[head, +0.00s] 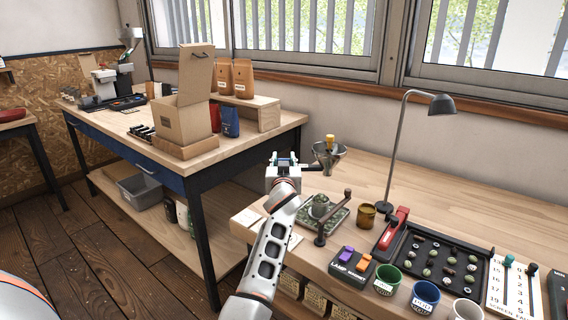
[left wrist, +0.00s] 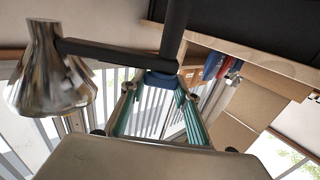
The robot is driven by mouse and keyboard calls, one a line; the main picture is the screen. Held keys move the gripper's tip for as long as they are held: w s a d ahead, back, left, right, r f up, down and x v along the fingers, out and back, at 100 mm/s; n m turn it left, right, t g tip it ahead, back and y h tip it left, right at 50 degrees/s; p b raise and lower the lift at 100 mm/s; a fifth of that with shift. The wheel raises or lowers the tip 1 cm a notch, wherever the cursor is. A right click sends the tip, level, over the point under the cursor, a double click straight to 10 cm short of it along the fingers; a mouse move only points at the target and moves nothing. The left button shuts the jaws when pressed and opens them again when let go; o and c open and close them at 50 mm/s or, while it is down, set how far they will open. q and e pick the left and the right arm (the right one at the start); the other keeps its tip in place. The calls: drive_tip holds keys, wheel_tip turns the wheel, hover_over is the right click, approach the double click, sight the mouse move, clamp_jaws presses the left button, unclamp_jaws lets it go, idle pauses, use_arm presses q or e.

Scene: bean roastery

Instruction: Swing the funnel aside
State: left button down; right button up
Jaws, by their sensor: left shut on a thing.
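The shiny metal funnel (head: 328,158) is above the back of the right-hand bench in the head view. In the left wrist view the funnel (left wrist: 48,80) hangs at the left, joined by a dark arm (left wrist: 115,52) to a dark post (left wrist: 174,25). My left gripper (head: 288,157) is just left of the funnel in the head view. In the left wrist view its teal fingers (left wrist: 160,90) close around a blue part (left wrist: 161,79) at the post end of the dark arm. Some of the contact is hidden. My right gripper is out of view.
An amber cup (head: 366,216), a desk lamp (head: 400,150) and a black bean tray (head: 430,262) are to the right. A cardboard box (head: 184,120) stands on the left bench.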

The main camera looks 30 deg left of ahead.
use_arm(q)
drive_tip(key=shift+f, duration=0.1)
idle(0.4)
drive_tip(key=c, duration=1.5)
unclamp_jaws()
drive_tip(key=shift+o, duration=0.2)
drive_tip(key=shift+r, duration=5)
